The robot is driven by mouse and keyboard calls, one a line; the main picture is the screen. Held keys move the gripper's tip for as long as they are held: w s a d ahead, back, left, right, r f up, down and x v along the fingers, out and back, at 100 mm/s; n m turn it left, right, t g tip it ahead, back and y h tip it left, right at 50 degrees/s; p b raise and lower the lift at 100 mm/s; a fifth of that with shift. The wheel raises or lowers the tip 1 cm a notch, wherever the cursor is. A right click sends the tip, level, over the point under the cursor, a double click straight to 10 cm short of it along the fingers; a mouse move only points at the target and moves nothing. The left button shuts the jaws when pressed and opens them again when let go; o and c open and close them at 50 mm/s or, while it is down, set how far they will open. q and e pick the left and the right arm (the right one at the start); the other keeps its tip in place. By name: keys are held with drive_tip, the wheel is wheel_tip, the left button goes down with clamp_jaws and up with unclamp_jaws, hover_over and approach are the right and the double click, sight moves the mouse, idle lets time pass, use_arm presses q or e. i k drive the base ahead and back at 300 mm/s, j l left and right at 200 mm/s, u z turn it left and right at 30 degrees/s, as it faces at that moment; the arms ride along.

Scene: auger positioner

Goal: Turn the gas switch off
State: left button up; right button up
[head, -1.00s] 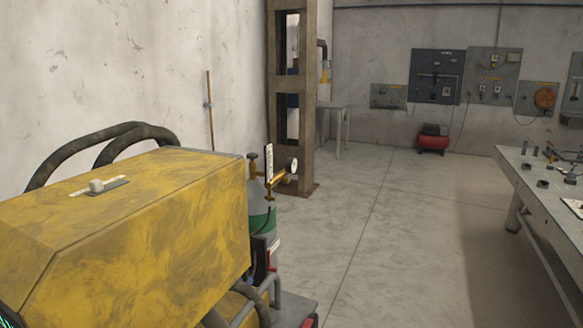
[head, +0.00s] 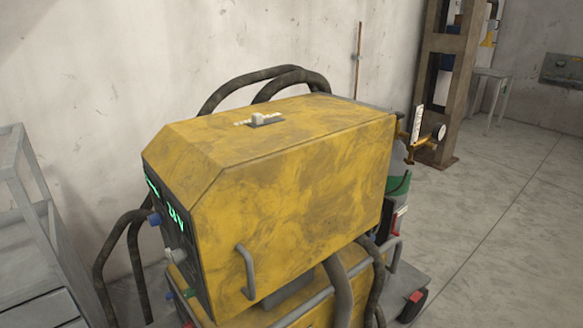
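A yellow welding machine (head: 290,190) fills the middle of the head view. A small pale switch (head: 258,118) on a dark plate sits on its top face, with small lettering beside it that I cannot read. A gas cylinder (head: 398,180) with a green band stands behind the machine's right end, partly hidden. It carries a brass regulator with a round gauge (head: 439,132). The left end panel has a lit green display (head: 175,215) and knobs. I cannot tell the switch's setting. Neither gripper is in view.
A grey metal rack (head: 40,240) stands at the left. Dark hoses (head: 265,85) loop behind the machine, and others hang at its front. The wheeled cart (head: 408,290) shows at lower right. The concrete floor (head: 500,250) to the right is clear.

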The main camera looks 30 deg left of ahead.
sight(191, 293)
drive_tip(key=k+j+u, duration=0.1)
drive_tip(key=u, duration=0.3)
drive_tip(key=k+j+u, duration=0.1)
drive_tip(key=u, duration=0.3)
drive_tip(key=j+u, duration=0.25)
drive_tip(key=u, duration=0.15)
drive_tip(key=j+z, duration=0.2)
drive_tip(key=j, duration=0.2)
